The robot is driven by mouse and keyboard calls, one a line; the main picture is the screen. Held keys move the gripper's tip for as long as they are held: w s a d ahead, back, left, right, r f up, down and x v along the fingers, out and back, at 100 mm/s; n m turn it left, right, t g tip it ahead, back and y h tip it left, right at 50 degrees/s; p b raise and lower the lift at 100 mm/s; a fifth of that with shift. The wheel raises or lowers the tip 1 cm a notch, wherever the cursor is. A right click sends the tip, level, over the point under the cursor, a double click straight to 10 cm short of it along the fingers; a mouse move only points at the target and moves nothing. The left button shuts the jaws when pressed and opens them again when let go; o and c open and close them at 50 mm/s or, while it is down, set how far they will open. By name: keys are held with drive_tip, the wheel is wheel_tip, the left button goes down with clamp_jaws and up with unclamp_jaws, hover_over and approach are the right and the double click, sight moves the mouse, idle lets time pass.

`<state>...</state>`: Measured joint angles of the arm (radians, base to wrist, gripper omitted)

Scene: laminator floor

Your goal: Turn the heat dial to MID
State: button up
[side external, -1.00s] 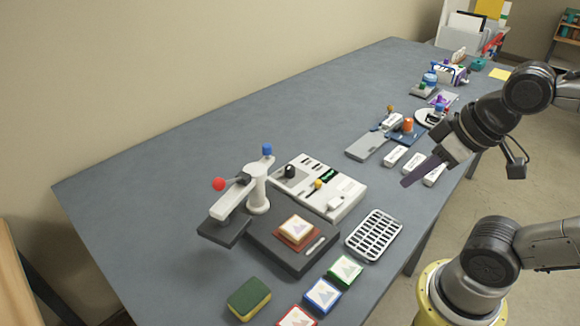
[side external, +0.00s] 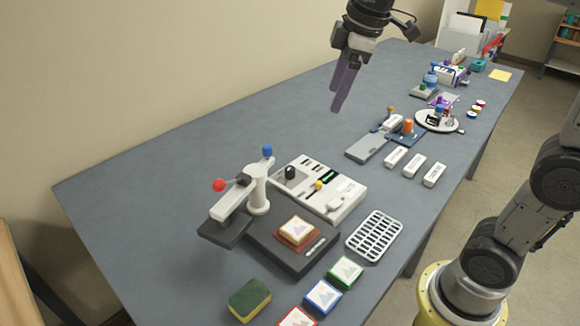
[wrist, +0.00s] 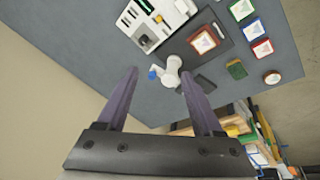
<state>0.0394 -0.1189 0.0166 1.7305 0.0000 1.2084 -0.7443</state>
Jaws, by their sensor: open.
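The white control box (side external: 335,196) lies on the table, with a black heat dial (side external: 290,172) at its back left and a yellow-topped lever (side external: 318,185) near its front middle. The dial's setting is too small to read. In the wrist view the box (wrist: 160,18) is at the top, with the dark dial (wrist: 146,41) at its lower end. My gripper (side external: 340,105) is open and empty, raised above the table behind and to the right of the box, its purple fingers pointing down. In the wrist view the fingers (wrist: 158,80) are apart with nothing between them.
Left of the box stands a press with a white post (side external: 258,190), a red knob (side external: 219,185) and a blue knob (side external: 267,150). A white rack (side external: 374,235), coloured cards (side external: 323,296) and a sponge (side external: 249,299) lie in front. The back left table is clear.

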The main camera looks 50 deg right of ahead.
drive_tip(key=w+d+f+n+g, duration=0.15)
drive_tip(key=w+f, duration=0.35)
drive_tip(key=w, duration=0.5)
drive_tip(key=g, duration=0.2)
hover_over(290, 168)
wheel_tip(290, 168, down, 9)
drive_tip(key=shift+m, duration=0.25)
wheel_tip(290, 168, down, 14)
drive_tip(key=shift+r, duration=0.15)
clamp_jaws()
